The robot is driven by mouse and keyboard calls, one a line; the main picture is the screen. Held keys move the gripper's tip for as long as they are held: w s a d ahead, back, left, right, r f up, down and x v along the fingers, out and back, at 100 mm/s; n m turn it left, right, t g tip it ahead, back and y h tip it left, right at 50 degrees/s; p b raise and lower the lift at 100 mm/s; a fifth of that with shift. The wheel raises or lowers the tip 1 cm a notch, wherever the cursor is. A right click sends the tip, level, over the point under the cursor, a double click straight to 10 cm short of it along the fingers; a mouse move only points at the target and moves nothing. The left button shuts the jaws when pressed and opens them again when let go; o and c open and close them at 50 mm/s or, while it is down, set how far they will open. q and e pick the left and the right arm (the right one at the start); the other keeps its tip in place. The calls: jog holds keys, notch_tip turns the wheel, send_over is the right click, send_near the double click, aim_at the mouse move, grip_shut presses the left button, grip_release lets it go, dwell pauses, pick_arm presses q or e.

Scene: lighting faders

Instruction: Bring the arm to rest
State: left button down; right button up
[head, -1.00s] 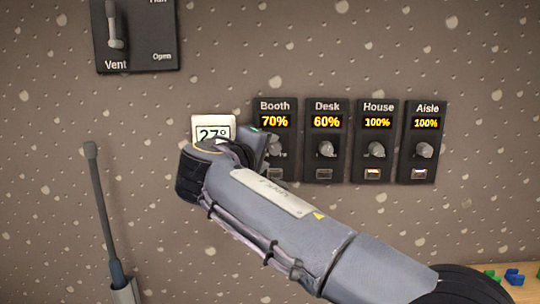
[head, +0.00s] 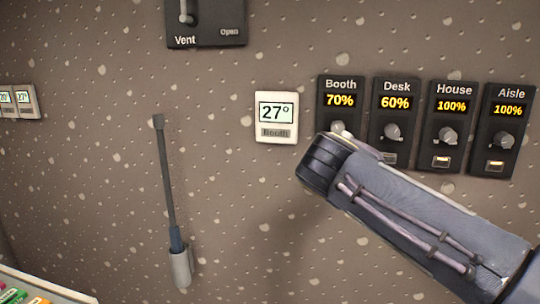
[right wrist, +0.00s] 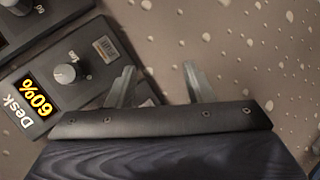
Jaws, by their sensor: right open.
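My right arm comes in from the lower right in the head view, with its wrist in front of the lower part of the Booth fader (head: 340,100). The right gripper's fingers are hidden there. In the right wrist view the right gripper (right wrist: 159,84) is open, its two fingers apart with nothing seen between them. The Desk fader (head: 393,108) reads 60%; its display and knob also show in the right wrist view (right wrist: 65,74). Booth reads 70%. The House fader (head: 451,118) and the Aisle fader (head: 506,120) read 100%. My left gripper is not in view.
A white thermostat (head: 276,117) reading 27° is on the wall left of Booth. A dark rod (head: 166,180) stands in a grey holder (head: 181,267). A Vent panel (head: 206,22) is above. The wall between rod and arm is clear.

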jog(key=s+d+f+m+g+y, duration=0.1)
jog(key=s+d+f+g+y, duration=0.15)
jog(key=s+f, duration=0.2)
jog(key=s+d+f+m+g+y, duration=0.1)
jog(key=s+d+f, duration=0.25)
jog(key=f, duration=0.25)
jog(key=s+a+f+m+y, duration=0.2)
jog(key=s+f+m+y, duration=0.1)
jog(key=s+f, duration=0.5)
jog(key=s+a+f+m+g+y, duration=0.1)
jog(key=s+a+f+m+y, duration=0.2)
jog(key=s+f, duration=0.6)
jog(key=s+y, duration=0.1)
jog(key=s, duration=0.3)
jog(key=shift+a+m+y, duration=0.2)
jog(key=shift+m+y, duration=0.15)
jog(key=shift+m, duration=0.05)
